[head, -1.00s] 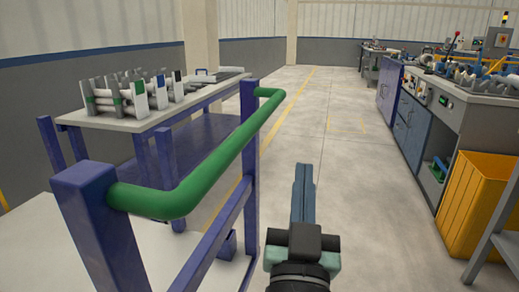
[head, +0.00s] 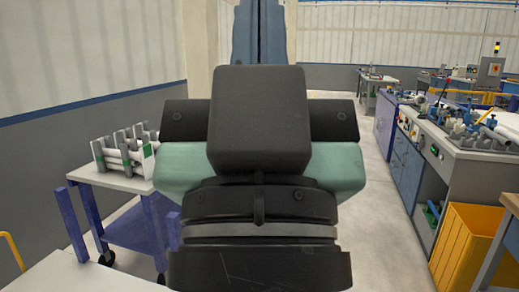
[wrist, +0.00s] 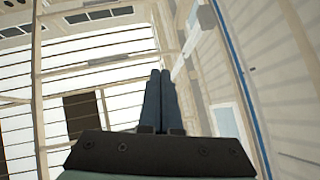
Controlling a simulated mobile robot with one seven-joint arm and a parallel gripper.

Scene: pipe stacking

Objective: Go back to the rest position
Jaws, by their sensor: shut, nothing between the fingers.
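My gripper (head: 258,35) fills the middle of the head view, raised close to the camera, its fingers pointing up and cut off by the top edge. In the wrist view my gripper (wrist: 161,100) shows its two dark blue fingers side by side and touching, with nothing between them. The wrist view looks up at the ceiling beams and a wall. The gripper touches nothing that I can see. It hides the middle of the room in the head view.
A cart (head: 107,178) with white pipes in a grey rack (head: 125,150) stands at the left. A workbench (head: 457,150) with tools and a yellow bin (head: 465,245) are at the right. A light tabletop (head: 75,275) is at lower left. Some floor shows between.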

